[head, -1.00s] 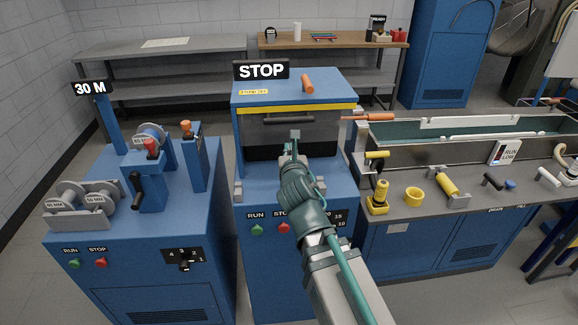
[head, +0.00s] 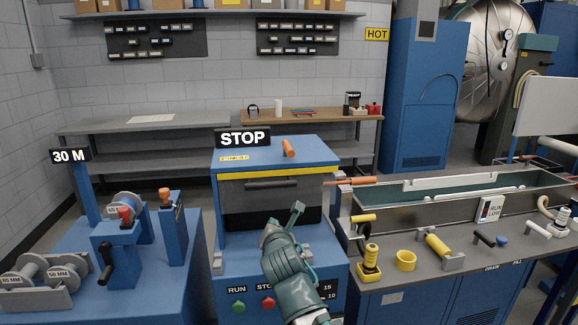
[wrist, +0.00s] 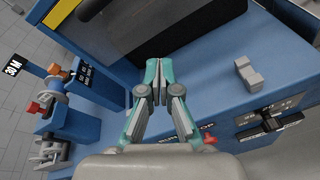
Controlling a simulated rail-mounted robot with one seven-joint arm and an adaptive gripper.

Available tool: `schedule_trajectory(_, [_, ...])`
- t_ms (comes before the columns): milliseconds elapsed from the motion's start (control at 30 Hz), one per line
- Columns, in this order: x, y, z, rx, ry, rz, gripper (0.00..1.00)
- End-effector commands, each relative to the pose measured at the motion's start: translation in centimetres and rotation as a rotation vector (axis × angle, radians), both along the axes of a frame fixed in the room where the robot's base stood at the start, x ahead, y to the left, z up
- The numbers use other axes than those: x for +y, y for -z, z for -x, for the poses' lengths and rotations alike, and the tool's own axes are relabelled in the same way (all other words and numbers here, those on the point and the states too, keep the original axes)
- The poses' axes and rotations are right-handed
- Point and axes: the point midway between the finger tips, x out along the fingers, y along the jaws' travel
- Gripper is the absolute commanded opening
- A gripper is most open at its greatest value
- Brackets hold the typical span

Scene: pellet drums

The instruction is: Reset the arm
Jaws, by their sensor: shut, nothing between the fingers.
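My gripper (head: 297,208) is at the end of my teal arm, in front of the middle blue machine (head: 325,285), which carries a STOP sign (head: 243,138). In the wrist view my gripper (wrist: 158,92) has its fingertips together with nothing between them. It is above the machine's blue ledge, below and apart from the dark front panel (head: 290,206) with its grey handle bar (head: 272,184). My arm hides part of the label strip and ledge below.
At left stands a blue machine with a 30 M sign (head: 70,156), a red-topped lever (head: 125,217) and grey spools (head: 40,283). At right a counter holds a yellow-based tool (head: 369,268), a yellow ring (head: 405,260) and a long trough (head: 450,200). A bench (head: 310,118) stands behind.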

Motion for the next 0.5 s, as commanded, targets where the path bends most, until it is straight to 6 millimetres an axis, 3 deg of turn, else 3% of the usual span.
schedule_trajectory(67, [-0.1, 1.3, 0.2, 0.078, 0.054, -0.179, 0.0])
schedule_trajectory(167, [-0.3, 4.7, 0.4, 0.203, 0.147, -0.402, 0.0])
schedule_trajectory(267, [-1.0, 9.5, 0.6, 0.339, 0.276, -0.61, 0.0])
schedule_trajectory(500, [-4.2, 22.9, 2.8, 0.618, 0.703, -1.021, 0.0])
